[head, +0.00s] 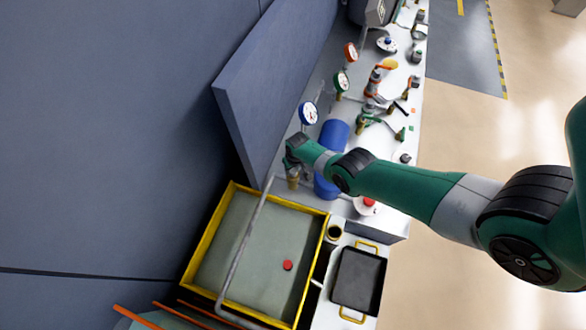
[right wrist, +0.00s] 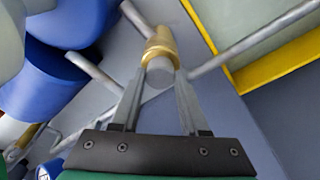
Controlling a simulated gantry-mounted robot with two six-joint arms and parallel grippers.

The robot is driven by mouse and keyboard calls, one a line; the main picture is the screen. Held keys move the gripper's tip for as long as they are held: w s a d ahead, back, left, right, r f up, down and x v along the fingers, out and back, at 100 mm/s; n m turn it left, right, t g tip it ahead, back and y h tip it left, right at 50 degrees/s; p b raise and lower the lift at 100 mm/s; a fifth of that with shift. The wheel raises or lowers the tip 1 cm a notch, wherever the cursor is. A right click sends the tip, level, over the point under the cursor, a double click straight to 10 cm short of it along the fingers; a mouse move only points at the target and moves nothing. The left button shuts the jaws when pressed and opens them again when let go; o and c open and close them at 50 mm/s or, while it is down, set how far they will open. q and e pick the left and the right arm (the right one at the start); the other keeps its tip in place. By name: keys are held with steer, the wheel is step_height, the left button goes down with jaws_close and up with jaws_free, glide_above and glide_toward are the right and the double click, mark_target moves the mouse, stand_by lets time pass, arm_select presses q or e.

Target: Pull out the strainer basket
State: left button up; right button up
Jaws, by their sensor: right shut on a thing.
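My right gripper (right wrist: 161,70) is shut on a short grey cylinder (right wrist: 158,76), which looks like the strainer basket. The cylinder sits against the open end of a brass fitting (right wrist: 159,44) on a grey pipe in the right wrist view. I cannot tell how far it is inside the fitting. In the head view the right gripper (head: 292,163) is over the brass fitting (head: 293,183), left of the blue cylinders, and the wrist hides the grasp. My left gripper is not in view.
Blue cylinders (head: 333,137) stand close to the right of the gripper, and a blue gauge (head: 308,113) stands behind. A yellow-rimmed tray (head: 206,232) with a grey pipe rail is in front. A black tray (head: 358,279) with yellow handles lies front right. A grey panel (head: 262,95) rises at left.

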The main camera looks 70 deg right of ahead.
steer(key=shift+r, duration=0.25)
steer(key=o, duration=1.1)
steer(key=shift+o, duration=0.2)
